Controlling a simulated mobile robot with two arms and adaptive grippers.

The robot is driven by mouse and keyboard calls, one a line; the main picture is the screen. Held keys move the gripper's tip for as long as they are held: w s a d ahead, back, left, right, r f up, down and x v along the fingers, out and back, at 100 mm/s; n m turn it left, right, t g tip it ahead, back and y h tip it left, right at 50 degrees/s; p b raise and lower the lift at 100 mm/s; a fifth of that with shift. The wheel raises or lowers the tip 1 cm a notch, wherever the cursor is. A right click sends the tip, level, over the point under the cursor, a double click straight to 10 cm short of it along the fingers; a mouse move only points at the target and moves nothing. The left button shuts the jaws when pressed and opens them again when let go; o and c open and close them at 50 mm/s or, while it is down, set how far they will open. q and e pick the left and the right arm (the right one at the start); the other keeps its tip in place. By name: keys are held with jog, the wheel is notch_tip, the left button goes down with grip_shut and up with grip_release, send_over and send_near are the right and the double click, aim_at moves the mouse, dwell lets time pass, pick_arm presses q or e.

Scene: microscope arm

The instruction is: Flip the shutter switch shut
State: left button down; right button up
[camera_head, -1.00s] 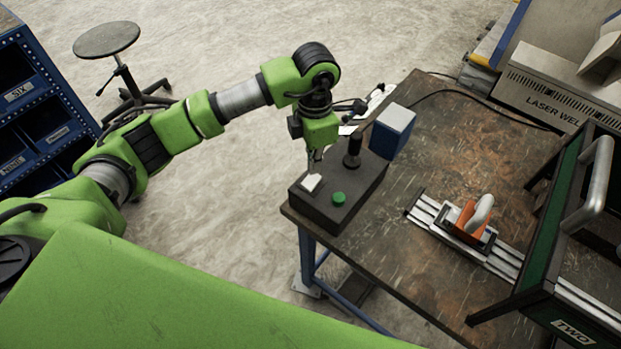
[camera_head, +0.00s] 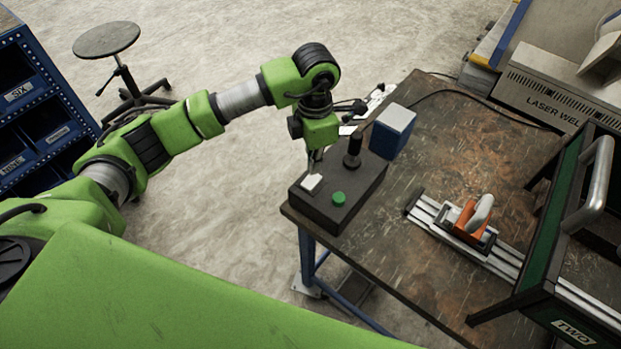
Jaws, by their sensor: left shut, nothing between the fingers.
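A dark control box (camera_head: 328,210) sits at the near left corner of the worn table. On its top are a white rocker switch (camera_head: 312,183), likely the shutter switch, a green button (camera_head: 338,198) and a black joystick (camera_head: 352,153). My left gripper (camera_head: 314,170) points down at the white switch, its fingers shut and empty. The fingertips are at or just above the switch's far edge; I cannot tell whether they touch. The switch's exact tilt is too small to read. My right gripper is not in view.
A blue and white box (camera_head: 393,131) stands behind the control box. An orange and grey part (camera_head: 474,215) sits on a metal rail (camera_head: 505,262) to the right. A green-sided frame with a handle (camera_head: 590,190) stands at far right. A stool (camera_head: 107,40) is on the floor.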

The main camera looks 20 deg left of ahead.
aim_at(314, 178)
pick_arm(q)
jog(key=shift+f+b, duration=1.25)
jog(key=shift+f, duration=0.25)
dwell(0.4)
jog(key=shift+s, duration=0.1)
jog(key=shift+r+p, duration=0.5)
jog(key=shift+r, duration=0.3)
jog(key=shift+r+p, duration=1.25)
jog(key=shift+r, duration=1.5)
